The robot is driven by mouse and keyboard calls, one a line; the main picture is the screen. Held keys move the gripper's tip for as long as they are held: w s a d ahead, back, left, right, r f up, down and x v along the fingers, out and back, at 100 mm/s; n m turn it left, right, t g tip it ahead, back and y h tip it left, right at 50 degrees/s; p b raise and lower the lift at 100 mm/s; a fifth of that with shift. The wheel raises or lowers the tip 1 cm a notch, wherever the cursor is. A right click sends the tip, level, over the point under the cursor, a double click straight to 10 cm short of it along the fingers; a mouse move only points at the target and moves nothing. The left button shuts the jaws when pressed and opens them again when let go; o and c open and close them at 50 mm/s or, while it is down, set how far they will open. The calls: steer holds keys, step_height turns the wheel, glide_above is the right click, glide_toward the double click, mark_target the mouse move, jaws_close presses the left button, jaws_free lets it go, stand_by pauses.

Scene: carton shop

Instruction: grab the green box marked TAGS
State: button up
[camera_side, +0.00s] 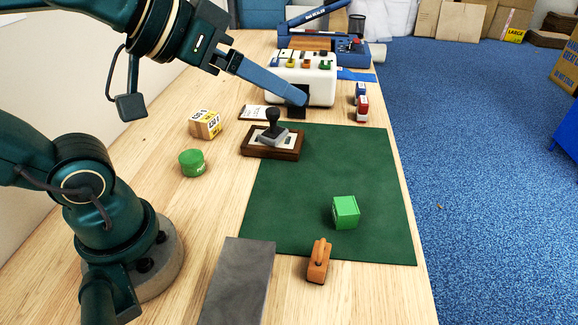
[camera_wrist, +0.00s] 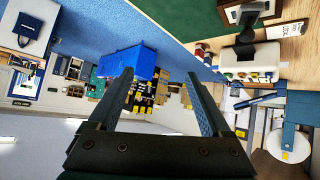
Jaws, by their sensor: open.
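A bright green box (camera_side: 345,212) sits on the dark green mat (camera_side: 290,215), toward its front right. I cannot read any marking on it from here. My gripper (camera_side: 298,106) is far behind and above it, by the white machine, at the end of the raised arm. In the wrist view my gripper (camera_wrist: 160,85) has its two fingers wide apart with nothing between them. The green box does not show in the wrist view.
A round green tin (camera_side: 192,164) and a taped carton (camera_side: 206,124) stand left of the mat. A stamp on a wooden tray (camera_side: 272,146) is at the mat's back edge. A grey slab (camera_side: 238,280) and an orange-brown clamp-like tool (camera_side: 319,262) lie in front.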

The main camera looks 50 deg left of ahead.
steer(key=w+r+n+t, duration=0.4)
steer(key=w+r+t, duration=0.2)
steer(key=w+r, duration=0.7)
steer(key=w+a+r+n+t+y, duration=0.2)
steer(key=w+r+n+y, duration=0.1)
steer(key=r+n, duration=0.15)
steer(key=n+g+y, duration=0.6)
steer(key=g+y, duration=0.3)
steer(key=g, duration=0.3)
glide_above(346, 203)
steer(key=w+a, duration=0.2)
steer(key=w, duration=0.2)
step_height(346, 203, down, 29)
steer(key=s+d+f+m, duration=0.1)
steer(key=s+f, duration=0.1)
steer(key=f, duration=0.1)
steer(key=s+d+f+m, duration=0.1)
steer(key=s+d+f, duration=0.1)
steer(key=f, duration=0.1)
steer(key=s+d+f+m+t+y, duration=0.1)
steer(key=f, duration=0.2)
steer(key=shift+s+d+f, duration=0.2)
steer(key=shift+s+d, duration=0.1)
steer(key=shift+s, duration=0.1)
steer(key=shift+x, duration=2.45)
